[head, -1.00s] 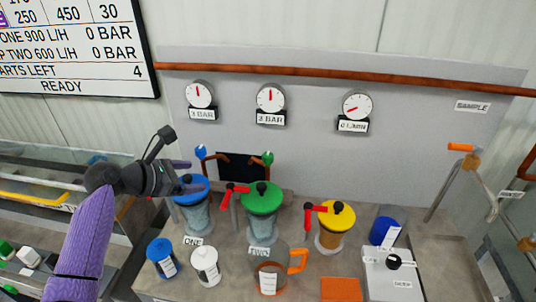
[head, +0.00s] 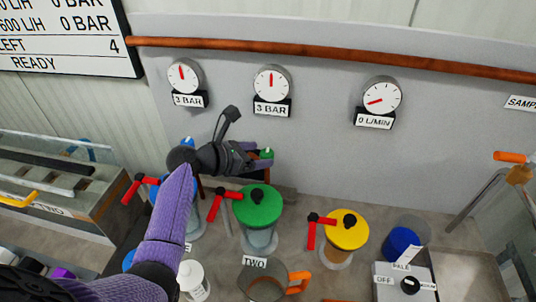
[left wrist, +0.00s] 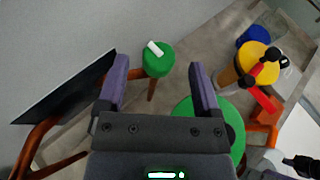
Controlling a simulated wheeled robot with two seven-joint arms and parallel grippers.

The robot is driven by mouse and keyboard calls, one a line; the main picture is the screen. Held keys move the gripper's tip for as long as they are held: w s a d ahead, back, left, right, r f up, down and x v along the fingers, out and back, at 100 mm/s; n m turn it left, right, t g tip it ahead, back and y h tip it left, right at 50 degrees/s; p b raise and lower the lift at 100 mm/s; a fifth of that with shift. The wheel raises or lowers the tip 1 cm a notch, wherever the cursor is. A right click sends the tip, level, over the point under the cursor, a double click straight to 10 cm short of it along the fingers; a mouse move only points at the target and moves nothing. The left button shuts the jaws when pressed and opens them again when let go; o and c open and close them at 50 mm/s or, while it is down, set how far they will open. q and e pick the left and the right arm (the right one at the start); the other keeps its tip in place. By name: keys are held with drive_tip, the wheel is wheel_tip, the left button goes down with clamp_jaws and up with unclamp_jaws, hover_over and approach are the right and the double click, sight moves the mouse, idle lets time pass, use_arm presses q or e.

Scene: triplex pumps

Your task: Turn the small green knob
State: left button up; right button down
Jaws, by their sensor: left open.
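The small green knob (head: 267,154) sits on a thin copper stem in front of the back panel, behind the green-lidded pump. It also shows in the left wrist view (left wrist: 159,62), round with a white mark on top. My left gripper (head: 261,157) is open, its purple fingers reaching to the knob from the left. In the left wrist view, the knob lies between the two fingertips (left wrist: 158,68), with gaps on both sides. My right gripper is not seen.
The green-lidded pump (head: 258,206) with a red handle stands just in front of the knob. The yellow-lidded pump (head: 346,230) is to the right. A blue knob (head: 188,141) is partly hidden by my left arm. Gauges (head: 272,83) hang above.

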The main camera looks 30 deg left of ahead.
sight(264, 154)
use_arm(q)
drive_tip(key=x, duration=0.3)
drive_tip(key=shift+a+f+b, duration=0.1)
drive_tip(key=shift+f+b, duration=0.05)
drive_tip(key=shift+b, duration=0.25)
drive_tip(key=shift+w, duration=0.15)
clamp_jaws()
